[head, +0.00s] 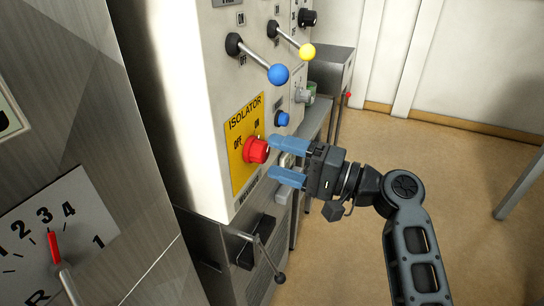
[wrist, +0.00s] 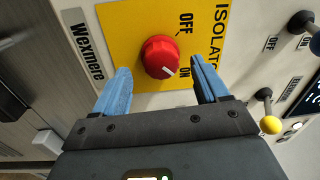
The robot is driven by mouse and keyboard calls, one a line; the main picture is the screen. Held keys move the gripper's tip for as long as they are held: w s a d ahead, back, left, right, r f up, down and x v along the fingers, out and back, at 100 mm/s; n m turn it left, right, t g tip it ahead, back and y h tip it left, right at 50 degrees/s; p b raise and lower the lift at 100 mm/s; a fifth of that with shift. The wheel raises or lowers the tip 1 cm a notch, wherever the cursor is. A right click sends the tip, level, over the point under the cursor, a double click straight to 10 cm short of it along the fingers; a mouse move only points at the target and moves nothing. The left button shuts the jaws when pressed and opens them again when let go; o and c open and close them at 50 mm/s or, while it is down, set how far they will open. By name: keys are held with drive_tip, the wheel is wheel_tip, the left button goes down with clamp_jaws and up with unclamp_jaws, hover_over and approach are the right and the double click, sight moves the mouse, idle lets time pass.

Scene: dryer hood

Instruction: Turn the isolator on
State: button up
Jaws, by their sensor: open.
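The isolator is a red round knob (head: 257,150) on a yellow plate (head: 236,172) marked ISOLATOR, OFF and ON, on the front of a pale cabinet. In the wrist view the knob (wrist: 160,57) has a white mark on its lower right edge, on the side of the ON label rather than OFF. My gripper (head: 273,157) is open in front of the knob. Its two blue fingers (wrist: 160,80) stand on either side of the knob in the wrist view, with a gap at each side. The head view shows the tips close to the knob; contact cannot be told.
Levers with a blue ball (head: 278,74) and a yellow ball (head: 307,51) stick out above the plate. A blue button (head: 282,119) is right of it. A black-handled lever (head: 267,258) is below. A steel panel with a dial (head: 55,240) stands at left. Floor at right is clear.

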drive_tip(key=shift+b+v, duration=0.3)
drive_tip(key=shift+v, duration=2.25)
drive_tip(key=s+d+f+m+t+h, duration=0.25)
drive_tip(key=s+d+f+h, duration=0.2)
drive_tip(key=s+f, duration=0.4)
drive_tip(key=s+d+f+m+t+h, duration=0.1)
drive_tip(key=s+d+f+t+h, duration=0.35)
drive_tip(key=f, duration=0.75)
drive_tip(key=s+d+r+n+h, duration=0.1)
drive_tip(key=s+d+h, duration=0.3)
drive_tip(key=s, duration=0.8)
drive_tip(key=s+d+r+n+h, duration=0.2)
drive_tip(key=s+d+r+h, duration=0.1)
drive_tip(key=s, duration=0.9)
drive_tip(key=shift+s+d+h, duration=0.15)
drive_tip(key=shift+d+h, duration=0.35)
drive_tip(key=shift+d, duration=0.4)
drive_tip(key=s+r+n, duration=0.1)
drive_tip(key=s+r, duration=0.1)
drive_tip(key=s+r+n+t, duration=0.1)
drive_tip(key=s+r, duration=0.1)
drive_tip(key=r, duration=0.1)
drive_tip(key=s+r+n, duration=0.1)
drive_tip(key=s+r, duration=0.1)
drive_tip(key=r, duration=0.1)
drive_tip(key=shift+s+r+n, duration=0.1)
drive_tip(key=shift+r+n, duration=0.05)
drive_tip(key=shift+n, duration=0.1)
